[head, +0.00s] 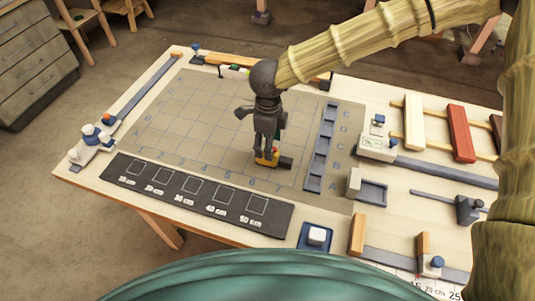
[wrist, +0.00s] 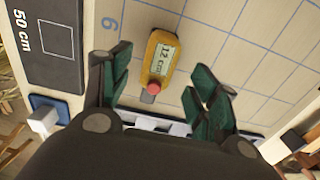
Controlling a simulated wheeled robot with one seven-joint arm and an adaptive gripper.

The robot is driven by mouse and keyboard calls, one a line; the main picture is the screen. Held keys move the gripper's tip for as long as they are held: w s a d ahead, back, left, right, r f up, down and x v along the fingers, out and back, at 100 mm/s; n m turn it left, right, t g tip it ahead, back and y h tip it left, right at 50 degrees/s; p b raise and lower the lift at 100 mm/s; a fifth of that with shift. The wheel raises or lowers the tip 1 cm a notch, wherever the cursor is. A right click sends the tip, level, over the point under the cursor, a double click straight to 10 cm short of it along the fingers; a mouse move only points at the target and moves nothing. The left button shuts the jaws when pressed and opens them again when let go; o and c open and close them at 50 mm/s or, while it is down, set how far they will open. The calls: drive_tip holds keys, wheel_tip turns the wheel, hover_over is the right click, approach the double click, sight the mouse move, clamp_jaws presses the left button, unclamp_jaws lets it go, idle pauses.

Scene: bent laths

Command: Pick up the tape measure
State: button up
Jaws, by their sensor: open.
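The tape measure (wrist: 161,57) is a small yellow case with a display reading 12 cm and a red button at its near end. It lies on the gridded mat, close to the number 6 in the wrist view. In the head view it shows as a yellow patch (head: 264,159) low on the mat, partly hidden by my gripper. My gripper (head: 266,148) points down just over it, with its green-padded fingers open. In the wrist view the fingers stand to the left and right of the case, with gaps on both sides.
A dark strip with squares marked in cm (head: 195,196) runs along the mat's front. A blue tray (head: 305,241) holds a white block. A slotted grey rail (head: 319,150) stands right of my gripper. Laths (head: 461,133) lie on the right. The mat's left part is mostly clear.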

sight(274, 164)
drive_tip(key=shift+f+p, duration=0.35)
drive_tip(key=shift+f, duration=1.55)
drive_tip(key=shift+a, duration=0.1)
clamp_jaws()
drive_tip(key=shift+r, duration=0.1)
